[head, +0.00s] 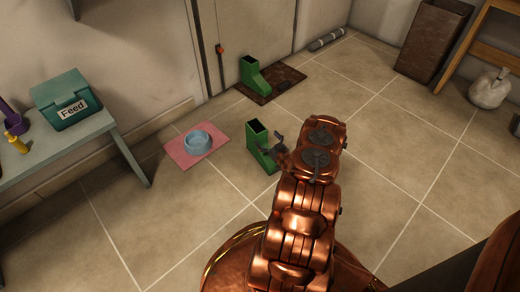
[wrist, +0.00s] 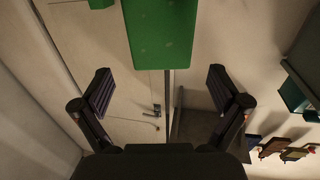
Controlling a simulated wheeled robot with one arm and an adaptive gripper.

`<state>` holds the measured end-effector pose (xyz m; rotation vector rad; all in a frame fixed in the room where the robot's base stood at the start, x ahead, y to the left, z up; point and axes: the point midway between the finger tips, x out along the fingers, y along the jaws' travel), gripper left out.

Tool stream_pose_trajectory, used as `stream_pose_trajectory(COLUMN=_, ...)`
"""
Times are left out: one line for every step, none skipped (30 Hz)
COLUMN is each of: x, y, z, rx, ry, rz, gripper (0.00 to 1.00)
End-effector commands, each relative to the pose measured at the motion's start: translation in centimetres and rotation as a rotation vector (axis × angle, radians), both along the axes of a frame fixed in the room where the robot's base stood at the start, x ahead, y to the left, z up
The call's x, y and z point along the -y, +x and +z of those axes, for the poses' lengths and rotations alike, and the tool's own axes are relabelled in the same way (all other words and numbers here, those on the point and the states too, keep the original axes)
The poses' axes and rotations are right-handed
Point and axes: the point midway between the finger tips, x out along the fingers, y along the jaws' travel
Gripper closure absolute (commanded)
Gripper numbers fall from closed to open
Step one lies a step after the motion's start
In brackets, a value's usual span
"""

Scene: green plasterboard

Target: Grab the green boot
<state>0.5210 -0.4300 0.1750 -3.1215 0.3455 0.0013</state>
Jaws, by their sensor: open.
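One green boot (head: 255,134) stands upright on the tiled floor, right beside my gripper (head: 276,143). A second green boot (head: 250,74) stands farther back on a dark doormat (head: 284,85). In the wrist view, a large green boot surface (wrist: 160,35) fills the top middle, ahead of my gripper (wrist: 160,82). The fingers there are spread wide with nothing between them. A green bit (wrist: 101,3) shows at the top edge. The head view cannot tell whether a finger touches the near boot, and my gripper hides part of its lower side.
A pink mat (head: 172,152) with a blue bowl (head: 197,141) lies left of the near boot. A bench (head: 95,135) with a teal feed box (head: 66,98) stands at left. A brown bin (head: 432,40) and a white sack (head: 489,90) are at right.

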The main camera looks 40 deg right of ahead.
Motion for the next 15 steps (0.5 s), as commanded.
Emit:
stream_pose_trajectory(x=0.0, y=0.5, z=-0.1, rx=0.002, ry=-0.003, rz=0.003, gripper=0.02)
stream_pose_trajectory(x=0.1, y=0.8, z=-0.1, rx=0.002, ry=-0.003, rz=0.004, gripper=0.02)
stream_pose_trajectory(x=0.2, y=1.3, z=0.0, rx=0.003, ry=-0.003, rz=0.004, gripper=0.02)
stream_pose_trajectory(x=0.2, y=1.6, z=0.0, rx=0.003, ry=-0.003, rz=0.004, gripper=0.02)
stream_pose_trajectory(x=0.3, y=1.9, z=0.0, rx=0.003, ry=-0.003, rz=0.004, gripper=0.02)
stream_pose_trajectory(x=0.4, y=2.2, z=0.1, rx=0.003, ry=-0.003, rz=0.004, gripper=0.02)
stream_pose_trajectory(x=0.4, y=2.3, z=0.1, rx=0.003, ry=-0.003, rz=0.003, gripper=0.02)
stream_pose_trajectory(x=0.5, y=2.5, z=0.1, rx=0.003, ry=-0.003, rz=0.002, gripper=0.02)
stream_pose_trajectory(x=0.6, y=2.8, z=0.1, rx=0.003, ry=-0.003, rz=0.002, gripper=0.02)
stream_pose_trajectory(x=0.6, y=3.1, z=0.1, rx=0.003, ry=-0.003, rz=0.003, gripper=0.02)
stream_pose_trajectory(x=0.6, y=3.5, z=0.0, rx=0.003, ry=-0.003, rz=0.003, gripper=0.02)
stream_pose_trajectory(x=0.7, y=4.0, z=0.0, rx=0.003, ry=-0.003, rz=0.003, gripper=0.02)
stream_pose_trajectory(x=0.7, y=4.4, z=0.0, rx=0.002, ry=-0.003, rz=0.004, gripper=0.02)
stream_pose_trajectory(x=0.8, y=4.8, z=0.0, rx=0.002, ry=-0.001, rz=0.004, gripper=0.02)
stream_pose_trajectory(x=0.8, y=5.3, z=0.1, rx=0.002, ry=-0.002, rz=0.004, gripper=0.02)
